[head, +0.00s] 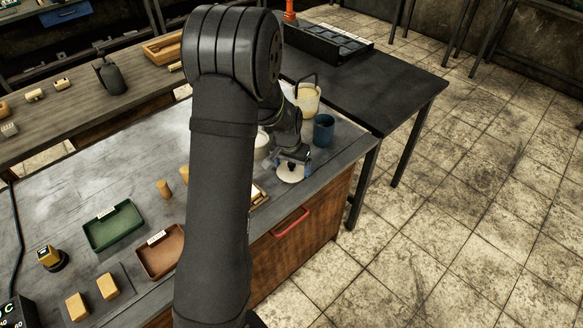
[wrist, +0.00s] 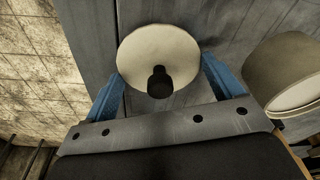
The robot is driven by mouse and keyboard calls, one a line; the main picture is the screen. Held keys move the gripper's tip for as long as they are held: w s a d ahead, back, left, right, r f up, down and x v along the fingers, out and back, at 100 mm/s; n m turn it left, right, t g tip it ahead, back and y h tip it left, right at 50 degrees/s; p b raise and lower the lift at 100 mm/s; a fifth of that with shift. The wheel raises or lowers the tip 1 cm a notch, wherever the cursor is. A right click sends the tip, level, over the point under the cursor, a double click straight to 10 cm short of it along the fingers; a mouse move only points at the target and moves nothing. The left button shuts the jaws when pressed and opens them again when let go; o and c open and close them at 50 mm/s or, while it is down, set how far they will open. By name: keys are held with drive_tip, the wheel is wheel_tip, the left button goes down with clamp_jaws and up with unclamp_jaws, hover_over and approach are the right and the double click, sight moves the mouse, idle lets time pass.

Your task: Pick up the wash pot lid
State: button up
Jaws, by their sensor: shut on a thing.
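The wash pot lid is a round off-white disc with a black knob. In the wrist view the lid (wrist: 155,48) sits between the two blue fingers of my gripper (wrist: 163,70), which meet its rim on either side. In the head view the lid (head: 290,175) shows below my gripper (head: 292,160), near the right end of the grey bench. My gripper is shut on the lid. I cannot tell whether the lid touches the bench top. A pale pot (head: 261,146), partly hidden by my arm, stands to the left in the head view.
A blue cup (head: 323,130) and a cream jug (head: 307,100) stand close behind my gripper. A cream vessel (wrist: 287,72) is close on the right in the wrist view. Green (head: 114,228) and brown (head: 160,251) trays lie at the left. The bench edge is near.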

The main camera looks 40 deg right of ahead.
drive_tip(key=shift+r, duration=0.65)
wheel_tip(320, 180, up, 3)
drive_tip(key=s+d+r, duration=0.1)
drive_tip(key=s+r, duration=0.5)
drive_tip(key=s, duration=0.4)
drive_tip(key=w+r+m+g, duration=0.1)
drive_tip(key=w+r+m, duration=0.2)
drive_tip(key=w+m, duration=0.4)
drive_tip(key=w+r+m+g, duration=0.1)
drive_tip(key=w+r+m, duration=0.2)
drive_tip(key=w+m, duration=0.35)
drive_tip(key=shift+w+a+f, duration=0.5)
drive_tip(key=shift+w+f, duration=1.3)
drive_tip(key=shift+w, duration=0.1)
drive_tip(key=shift+w+a+f, duration=0.55)
drive_tip(key=shift+w+f, duration=1.25)
drive_tip(key=shift+w, duration=0.05)
drive_tip(key=shift+w+a+f, duration=0.5)
drive_tip(key=shift+w+f, duration=1.3)
drive_tip(key=shift+w, duration=0.1)
drive_tip(key=shift+f, duration=0.1)
